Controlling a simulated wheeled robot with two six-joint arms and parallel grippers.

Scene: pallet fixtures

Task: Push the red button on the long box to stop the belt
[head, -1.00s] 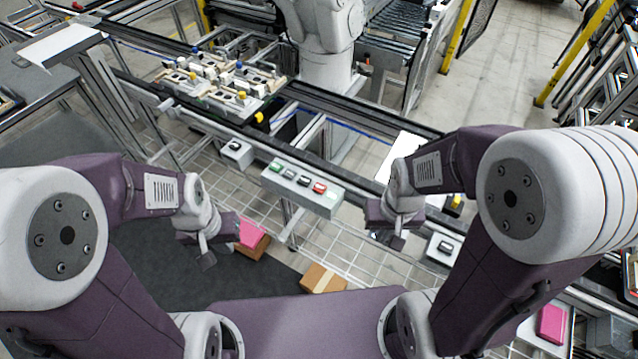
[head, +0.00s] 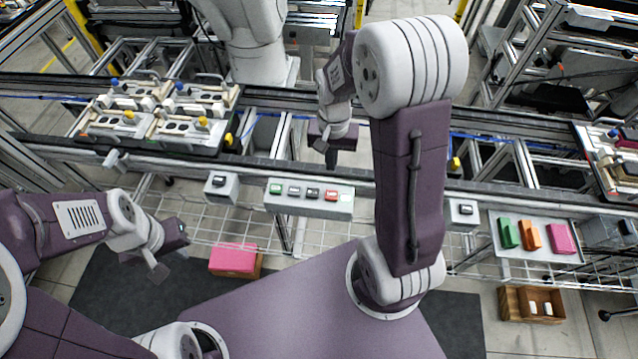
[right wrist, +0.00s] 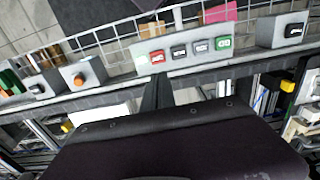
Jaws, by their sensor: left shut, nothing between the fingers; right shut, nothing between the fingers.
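The long grey box (head: 310,208) sits on the near rail of the belt in the middle of the head view. Its top carries a row of buttons: green, grey, black, red and a pale one at the right end. The red button (head: 331,194) is second from the right. It also shows in the right wrist view (right wrist: 157,57). My right gripper (head: 331,160) is shut and empty, above and just beyond the box, apart from the red button. Its dark fingers (right wrist: 159,80) point towards the box's red-button end. My left gripper (head: 158,272) is shut and empty, low at the left.
Smaller grey button boxes (head: 221,187) and (head: 462,213) flank the long box. A pallet with parts (head: 160,108) stands on the belt at the left. A tray (head: 510,262) with coloured pieces is at the right. A wire mesh shelf (head: 255,228) lies below the rail.

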